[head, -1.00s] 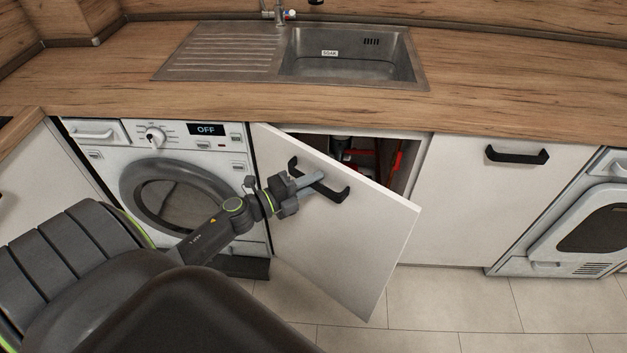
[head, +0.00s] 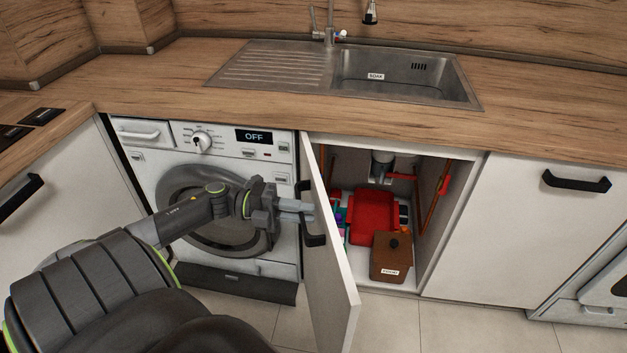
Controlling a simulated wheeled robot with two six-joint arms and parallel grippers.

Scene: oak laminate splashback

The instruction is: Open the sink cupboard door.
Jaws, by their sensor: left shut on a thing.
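The sink cupboard door (head: 333,266) is a white panel hinged on its left side, standing wide open and seen nearly edge-on. Its black handle (head: 314,240) is on the outer face, towards the washing machine. My left gripper (head: 302,212) is shut on the handle, its fingers against the door's outer face. The sink cupboard's inside shows a red tub (head: 374,217), a brown lidded box with a label (head: 391,262), a drain pipe (head: 381,167) and several small items. My right gripper is not in view.
A washing machine (head: 280,178) with an OFF display stands left of the cupboard, behind my left arm. A closed white cupboard (head: 530,220) with a black handle is on the right. The sink (head: 400,80) is set in the wooden worktop above. The tiled floor (head: 465,325) in front is clear.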

